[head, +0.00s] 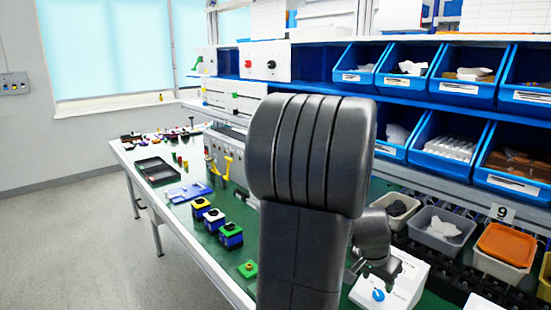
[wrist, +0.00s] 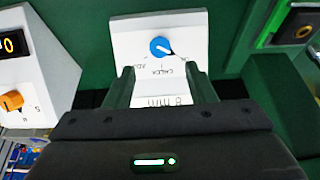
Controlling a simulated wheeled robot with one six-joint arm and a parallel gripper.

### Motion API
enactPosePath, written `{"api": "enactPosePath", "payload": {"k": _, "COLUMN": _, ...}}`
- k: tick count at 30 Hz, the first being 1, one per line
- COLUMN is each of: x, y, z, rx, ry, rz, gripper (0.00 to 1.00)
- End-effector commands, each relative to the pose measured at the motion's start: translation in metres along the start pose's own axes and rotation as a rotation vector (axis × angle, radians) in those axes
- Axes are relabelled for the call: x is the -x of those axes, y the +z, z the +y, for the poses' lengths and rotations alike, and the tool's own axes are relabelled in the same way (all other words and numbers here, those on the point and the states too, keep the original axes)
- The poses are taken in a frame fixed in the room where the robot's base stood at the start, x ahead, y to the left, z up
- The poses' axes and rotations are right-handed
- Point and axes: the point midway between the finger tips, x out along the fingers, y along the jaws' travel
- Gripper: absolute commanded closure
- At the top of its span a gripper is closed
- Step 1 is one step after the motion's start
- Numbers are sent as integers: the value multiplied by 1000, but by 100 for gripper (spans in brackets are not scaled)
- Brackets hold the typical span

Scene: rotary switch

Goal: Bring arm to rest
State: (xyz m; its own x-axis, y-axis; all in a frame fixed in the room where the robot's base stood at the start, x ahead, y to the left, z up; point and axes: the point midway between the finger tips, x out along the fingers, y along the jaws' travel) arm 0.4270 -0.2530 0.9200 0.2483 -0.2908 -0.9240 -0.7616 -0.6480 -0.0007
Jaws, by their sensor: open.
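My gripper (wrist: 157,76) is open and empty; its two fingers stand apart in the wrist view. Past the fingertips is a white switch box with a blue rotary knob (wrist: 160,47), which has a dark pointer mark. The fingers are short of the knob and do not appear to touch it. In the head view my gripper (head: 374,268) is above the white box (head: 405,286) with its blue knob (head: 378,295). My dark arm stands in the middle of that view and hides part of the green bench (head: 185,236).
A white box with an orange knob (wrist: 12,101) is at the left of the wrist view. Blue bins (head: 445,145) fill shelves at the back right. Grey tubs (head: 440,228) stand beyond the switch box. Coloured blocks (head: 230,235) sit on the bench left of my arm. The floor at left is clear.

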Motion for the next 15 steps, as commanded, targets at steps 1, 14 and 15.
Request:
{"api": "enactPosePath", "payload": {"k": 1, "x": 10, "y": -1, "z": 0, "rx": 1, "ry": -2, "rz": 4, "gripper": 50}}
{"api": "enactPosePath", "payload": {"k": 14, "x": 63, "y": 0, "z": 0, "rx": 2, "ry": -1, "rz": 1, "gripper": 50}}
{"api": "enactPosePath", "payload": {"k": 15, "x": 65, "y": 0, "z": 0, "rx": 2, "ry": 0, "rz": 1, "gripper": 50}}
